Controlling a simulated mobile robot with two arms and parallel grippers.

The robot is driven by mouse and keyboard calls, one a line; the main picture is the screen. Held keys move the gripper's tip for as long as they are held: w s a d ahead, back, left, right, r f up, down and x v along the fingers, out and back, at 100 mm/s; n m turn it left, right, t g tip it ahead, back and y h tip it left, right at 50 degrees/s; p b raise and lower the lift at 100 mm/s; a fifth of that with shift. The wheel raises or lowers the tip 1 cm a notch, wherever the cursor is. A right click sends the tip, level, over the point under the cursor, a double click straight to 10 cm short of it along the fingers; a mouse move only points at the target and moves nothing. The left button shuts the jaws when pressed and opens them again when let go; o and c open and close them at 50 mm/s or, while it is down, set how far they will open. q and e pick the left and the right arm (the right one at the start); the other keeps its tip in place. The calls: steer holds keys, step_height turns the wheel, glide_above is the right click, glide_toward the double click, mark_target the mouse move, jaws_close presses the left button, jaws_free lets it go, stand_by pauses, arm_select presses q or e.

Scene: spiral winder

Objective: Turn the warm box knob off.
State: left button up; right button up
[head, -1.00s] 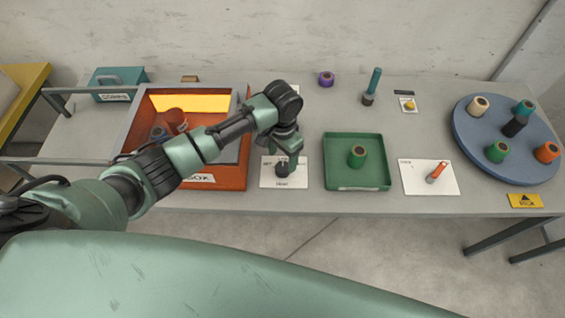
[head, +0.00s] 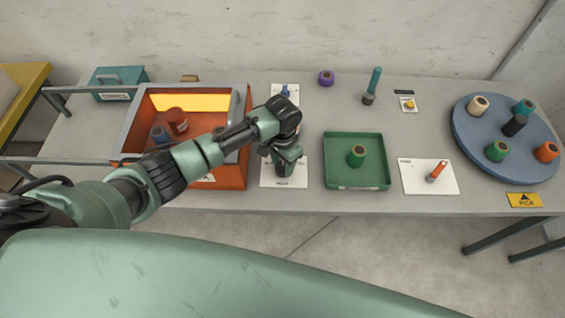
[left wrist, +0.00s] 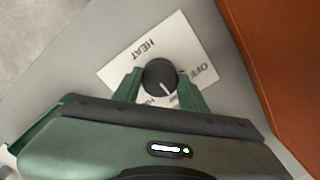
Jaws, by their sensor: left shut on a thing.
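The warm box knob (left wrist: 160,75) is a dark round knob with a white pointer line, on a white plate (left wrist: 127,72) marked HEAT and OFF. In the left wrist view its pointer slants down and right, below the OFF mark; another mark is partly hidden by my gripper. My left gripper (left wrist: 158,84) is shut on the knob, with a green finger on either side. In the head view my left gripper (head: 284,166) is over the HEAT plate (head: 291,182) and mostly hides the knob. My right gripper is not in view.
The orange warm box (head: 243,168), with a red spool (head: 176,117) and a blue one (head: 159,135) inside, stands left of the plate. A green tray (head: 340,176) with a green spool is to the right. A blue round table (head: 487,135) holds several spools.

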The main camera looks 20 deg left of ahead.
arm_select(q)
steer(key=n+p, duration=0.2)
steer(key=shift+r+p, duration=0.25)
steer(key=shift+p, duration=0.05)
steer(key=n+p, duration=0.2)
steer(key=shift+n, duration=0.4)
steer(key=n+p, duration=0.3)
steer(key=shift+d+f+n, duration=0.1)
steer(key=shift+n, duration=0.2)
steer(key=shift+f+n+p, duration=0.1)
steer(key=shift+n+p, duration=0.7)
steer(key=shift+n, duration=1)
steer(key=shift+w, duration=0.1)
steer(key=o, duration=1.4)
steer(key=shift+c, duration=0.2)
